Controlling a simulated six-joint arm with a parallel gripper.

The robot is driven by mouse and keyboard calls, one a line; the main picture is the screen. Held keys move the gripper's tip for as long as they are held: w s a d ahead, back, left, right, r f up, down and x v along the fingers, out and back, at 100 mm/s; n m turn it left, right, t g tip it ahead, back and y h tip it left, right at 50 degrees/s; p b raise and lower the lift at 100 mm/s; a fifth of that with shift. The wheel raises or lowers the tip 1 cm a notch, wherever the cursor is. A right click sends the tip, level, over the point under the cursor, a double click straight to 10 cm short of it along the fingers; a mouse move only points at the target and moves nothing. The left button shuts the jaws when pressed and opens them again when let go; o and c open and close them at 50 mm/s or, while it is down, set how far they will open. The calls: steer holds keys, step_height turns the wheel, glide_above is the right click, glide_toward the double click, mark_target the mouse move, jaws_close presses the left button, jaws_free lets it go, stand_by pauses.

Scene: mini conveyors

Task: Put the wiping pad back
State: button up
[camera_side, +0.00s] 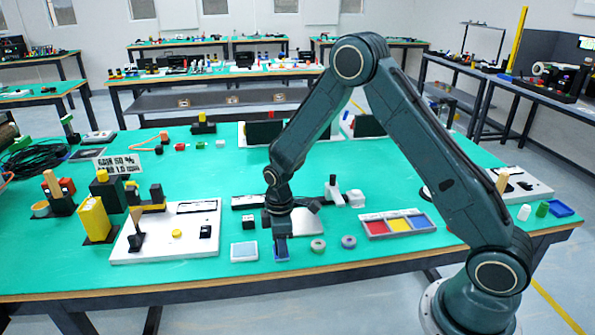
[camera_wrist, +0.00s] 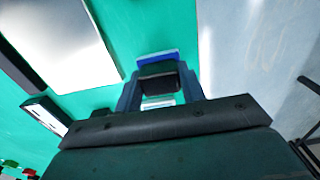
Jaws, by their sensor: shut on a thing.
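My gripper (camera_side: 281,247) points down close over the front part of the green table. In the wrist view my gripper (camera_wrist: 160,92) is shut on the wiping pad (camera_wrist: 160,76), a dark block with a blue edge showing beyond it. A small pale patch shows between the fingers; I cannot tell what it is. In the side view the fingers largely hide the pad, and I cannot tell whether it touches the table. A small white tray with a pale blue-grey top (camera_side: 244,250) lies just left of my gripper, apart from it.
Two small rings (camera_side: 318,245) lie to the right, then a tray with red, yellow and blue sections (camera_side: 397,224). A white board (camera_side: 168,248) stands left. The table's front edge is close.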

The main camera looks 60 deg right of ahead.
steer(key=shift+f, duration=0.15)
steer(key=o, duration=0.9)
steer(key=shift+o, duration=0.2)
step_height(320, 180, up, 12)
steer(key=shift+r, duration=0.2)
stand_by(0.5)
